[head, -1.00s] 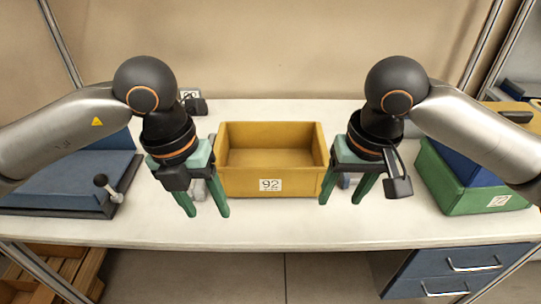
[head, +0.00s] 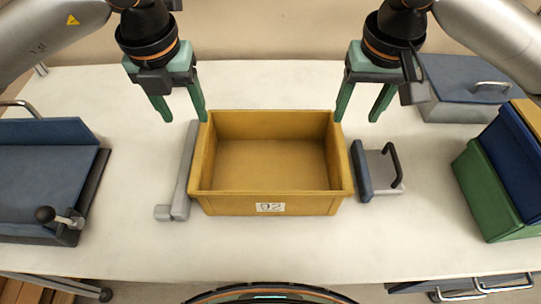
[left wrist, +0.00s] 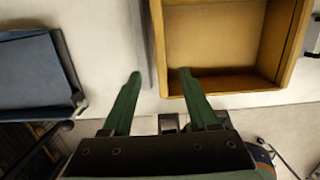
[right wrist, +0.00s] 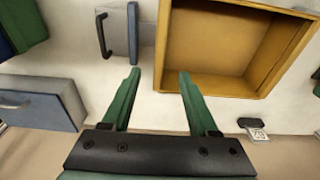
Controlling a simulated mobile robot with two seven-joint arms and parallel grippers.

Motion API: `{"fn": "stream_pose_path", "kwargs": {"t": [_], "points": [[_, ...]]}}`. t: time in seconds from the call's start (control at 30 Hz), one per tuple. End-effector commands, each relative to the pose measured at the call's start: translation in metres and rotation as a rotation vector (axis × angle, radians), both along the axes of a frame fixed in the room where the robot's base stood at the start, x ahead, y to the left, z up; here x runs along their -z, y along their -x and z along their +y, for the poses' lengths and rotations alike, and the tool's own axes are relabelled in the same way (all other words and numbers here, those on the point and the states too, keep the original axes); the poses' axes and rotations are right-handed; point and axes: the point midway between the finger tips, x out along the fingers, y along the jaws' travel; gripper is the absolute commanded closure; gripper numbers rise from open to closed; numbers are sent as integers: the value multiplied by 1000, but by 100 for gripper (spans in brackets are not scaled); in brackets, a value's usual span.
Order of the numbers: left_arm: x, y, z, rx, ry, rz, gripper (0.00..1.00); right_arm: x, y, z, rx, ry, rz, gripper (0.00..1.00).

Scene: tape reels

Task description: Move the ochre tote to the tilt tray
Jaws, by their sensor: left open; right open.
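The ochre tote (head: 271,202), an empty open box with a "92" label on its near wall, stands upright on the white bench. It also shows in the left wrist view (left wrist: 225,86) and right wrist view (right wrist: 213,86). My left gripper (head: 180,118) is open and empty near its far left corner. My right gripper (head: 360,118) is open and empty near its far right corner. Both seem above bench level; I cannot tell whether any finger touches the tote. The likely tilt tray (head: 40,180), blue with a black-knobbed lever, is at the left.
A grey bar (head: 180,170) lies along the tote's left side. A blue-faced block with a black handle (head: 363,171) stands at its right. Stacked green (head: 488,195) and blue (head: 508,150) bins are at the far right, a grey-blue lidded box (head: 465,90) behind. The front bench strip is clear.

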Motion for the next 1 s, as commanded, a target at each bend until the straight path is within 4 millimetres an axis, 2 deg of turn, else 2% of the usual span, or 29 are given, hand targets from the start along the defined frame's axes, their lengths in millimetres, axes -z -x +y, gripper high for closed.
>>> {"fn": "stream_pose_path", "kwargs": {"t": [0.23,0.37,0.8,1.0], "points": [[2,0,0,1,0,2,40,2,0,0,0,0,1,40],[14,-1,0,1,-2,4,40,14,-1,0,1,1,3,40],[94,-11,0,0,-1,3,40,94,-11,-1,1,1,4,40],[117,-14,0,0,0,3,40,117,-14,-1,2,1,1,40]]}}
